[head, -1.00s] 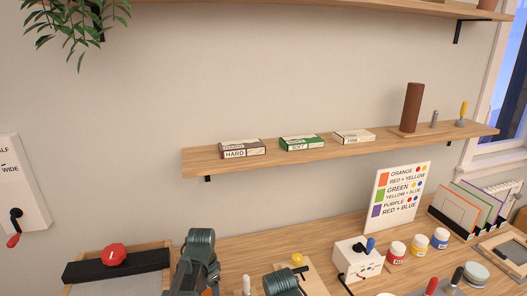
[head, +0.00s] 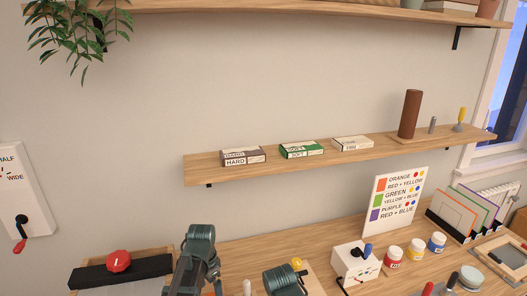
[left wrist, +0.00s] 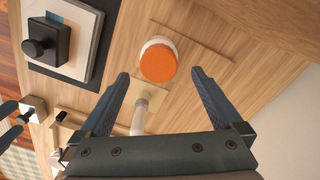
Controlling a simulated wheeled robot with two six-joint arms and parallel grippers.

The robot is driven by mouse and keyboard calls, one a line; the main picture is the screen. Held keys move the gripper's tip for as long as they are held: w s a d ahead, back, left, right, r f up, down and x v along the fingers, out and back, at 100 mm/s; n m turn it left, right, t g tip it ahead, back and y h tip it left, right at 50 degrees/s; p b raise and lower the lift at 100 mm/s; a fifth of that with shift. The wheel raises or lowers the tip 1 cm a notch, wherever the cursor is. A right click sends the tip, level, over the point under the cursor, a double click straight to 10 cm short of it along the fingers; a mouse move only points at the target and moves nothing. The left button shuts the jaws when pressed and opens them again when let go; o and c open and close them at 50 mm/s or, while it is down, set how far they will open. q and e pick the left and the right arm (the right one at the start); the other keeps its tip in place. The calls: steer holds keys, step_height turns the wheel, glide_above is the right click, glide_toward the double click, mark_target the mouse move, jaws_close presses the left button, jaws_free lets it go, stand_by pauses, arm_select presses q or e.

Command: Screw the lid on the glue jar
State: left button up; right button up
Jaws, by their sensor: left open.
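A round orange-topped thing with a white rim (left wrist: 158,62), which looks like the glue jar or its lid, stands on the wooden desk in the left wrist view. I cannot tell whether lid and jar are joined. My left gripper (left wrist: 160,78) is open, its fingers pointing towards the orange top, with nothing gripped. A pale rod-like thing (left wrist: 142,112) shows between the fingers, nearer the palm. In the head view only my arms' upper links show at the bottom edge; both grippers are out of that picture. Dark finger-like shapes at the left wrist view's left edge may be my right gripper (left wrist: 10,121).
A dark block with a knob (left wrist: 42,40) sits on a pale pad. A shelf (head: 345,153) runs above.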

arm_select(q)
step_height(320, 180, up, 10)
steer(key=p, duration=0.9)
steer(key=s+d+f+n+b, duration=0.1)
steer(key=s+d+n+b, duration=0.1)
steer(key=s+d, duration=0.3)
steer(key=s+d+f+n+y+b, duration=0.1)
steer(key=s+d+f+n, duration=0.1)
steer(key=s+d, duration=0.3)
steer(key=s+n, duration=0.1)
steer(key=s, duration=0.3)
steer(key=shift+s+d+f+b, duration=0.2)
steer(key=shift+s+d+b, duration=0.1)
steer(key=shift+b, duration=0.05)
stand_by(0.6)
